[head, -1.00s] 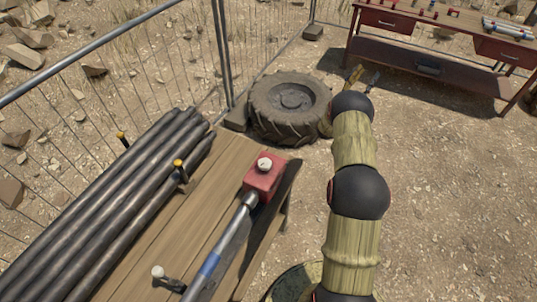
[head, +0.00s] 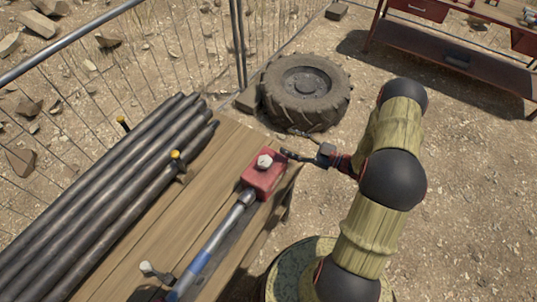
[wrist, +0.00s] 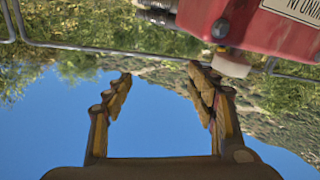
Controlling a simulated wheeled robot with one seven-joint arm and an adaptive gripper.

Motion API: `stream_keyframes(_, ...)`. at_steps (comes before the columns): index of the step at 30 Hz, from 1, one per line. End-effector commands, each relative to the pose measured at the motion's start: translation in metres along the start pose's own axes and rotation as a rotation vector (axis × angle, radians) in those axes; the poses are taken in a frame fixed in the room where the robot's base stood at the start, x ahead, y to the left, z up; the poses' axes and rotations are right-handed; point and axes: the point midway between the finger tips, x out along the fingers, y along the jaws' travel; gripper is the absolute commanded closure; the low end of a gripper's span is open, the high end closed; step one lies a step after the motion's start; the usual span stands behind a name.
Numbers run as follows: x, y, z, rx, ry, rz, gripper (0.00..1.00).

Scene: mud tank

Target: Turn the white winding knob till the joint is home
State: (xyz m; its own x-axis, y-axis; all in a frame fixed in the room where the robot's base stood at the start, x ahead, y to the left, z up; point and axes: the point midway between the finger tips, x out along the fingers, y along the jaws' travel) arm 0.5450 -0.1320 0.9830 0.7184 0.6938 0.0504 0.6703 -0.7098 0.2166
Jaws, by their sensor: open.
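The white winding knob (head: 264,161) sits on top of a red box (head: 262,178) near the bench's far right corner. In the wrist view, which looks upside down with sky at the bottom, the knob (wrist: 232,66) hangs from the red box (wrist: 270,32) at upper right. A grey rod with a blue band (head: 215,245) runs into the box's near side. My gripper (head: 288,154) is just right of the knob and appears apart from it. In the wrist view my gripper (wrist: 160,80) is open and empty, the knob lying outside and beyond its right finger.
Dark pipes (head: 110,200) lie along the left of the wooden bench (head: 222,150), held by yellow-capped posts (head: 176,156). A white-tipped handle (head: 147,268) stands near the front. A tyre (head: 305,92) lies behind the bench, by a wire fence (head: 160,60). A red workbench (head: 440,50) is at back right.

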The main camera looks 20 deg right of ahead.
Motion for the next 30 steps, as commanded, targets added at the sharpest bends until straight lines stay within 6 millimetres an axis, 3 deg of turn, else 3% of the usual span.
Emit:
stream_keyframes(1,-0.001,-0.028,-0.002,0.045,0.005,-0.081,0.43)
stream_keyframes(3,-0.005,-0.058,-0.005,0.096,0.008,-0.181,0.43)
stream_keyframes(7,-0.013,-0.091,-0.007,0.167,-0.002,-0.304,0.43)
stream_keyframes(14,-0.002,-0.097,-0.006,0.229,-0.017,-0.312,0.43)
stream_keyframes(24,0.046,-0.112,-0.007,0.227,-0.017,-0.312,0.43)
stream_keyframes(30,0.06,-0.115,-0.007,0.225,-0.017,-0.309,0.43)
